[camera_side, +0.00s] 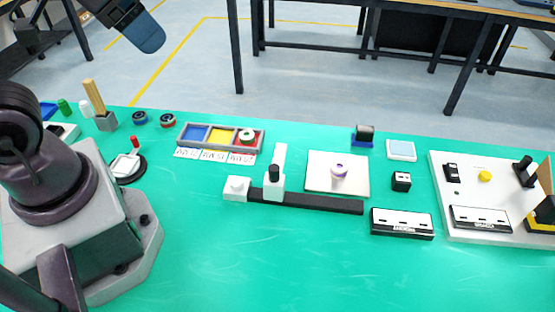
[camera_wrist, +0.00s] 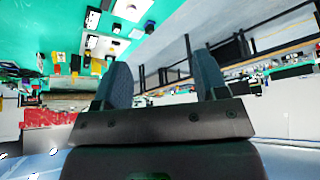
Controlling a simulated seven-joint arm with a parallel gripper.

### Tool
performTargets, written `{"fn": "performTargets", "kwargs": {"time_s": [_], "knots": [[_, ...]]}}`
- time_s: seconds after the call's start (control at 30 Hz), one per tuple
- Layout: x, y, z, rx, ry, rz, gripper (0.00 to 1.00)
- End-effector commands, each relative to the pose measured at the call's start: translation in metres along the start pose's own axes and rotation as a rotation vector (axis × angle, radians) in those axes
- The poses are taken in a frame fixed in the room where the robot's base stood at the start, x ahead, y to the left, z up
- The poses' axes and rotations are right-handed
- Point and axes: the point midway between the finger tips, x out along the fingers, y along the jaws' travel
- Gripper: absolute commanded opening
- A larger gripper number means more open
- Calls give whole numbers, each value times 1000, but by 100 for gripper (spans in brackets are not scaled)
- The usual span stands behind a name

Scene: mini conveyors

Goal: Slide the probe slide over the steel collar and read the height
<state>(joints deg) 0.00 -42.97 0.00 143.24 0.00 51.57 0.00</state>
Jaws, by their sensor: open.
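The probe slide (camera_side: 273,187) is a white block with a black knob and a tall white plate behind it. It sits on a dark rail (camera_side: 320,202), close to the white block at the rail's left end. A small whitish cylinder with a purple band (camera_side: 339,172) stands on a white plate (camera_side: 318,184) behind the rail; I cannot tell if it is the steel collar. My gripper (camera_side: 150,38) is high at the upper left, far from the rail. In the wrist view its two blue fingers (camera_wrist: 162,78) are apart with nothing between them.
A three-compartment tray (camera_side: 179,140) stands behind the rail, with a pale ring (camera_side: 247,135) in its red compartment. A black-and-white panel (camera_side: 402,223) lies right of the rail. A white board (camera_side: 465,229) with fixtures fills the right. The green table's front is clear.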

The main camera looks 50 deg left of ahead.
Motion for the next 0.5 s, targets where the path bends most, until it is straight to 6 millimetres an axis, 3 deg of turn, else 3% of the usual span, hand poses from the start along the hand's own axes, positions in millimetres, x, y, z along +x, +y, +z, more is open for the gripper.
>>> {"fn": "performTargets", "kwargs": {"time_s": [0.1,0.2,0.37,0.5], "knots": [[0,0,0,0,0,0,66],[2,1,0,5,-10,3,47],[24,8,1,39,-120,11,47],[56,23,-10,78,-259,15,47]]}}
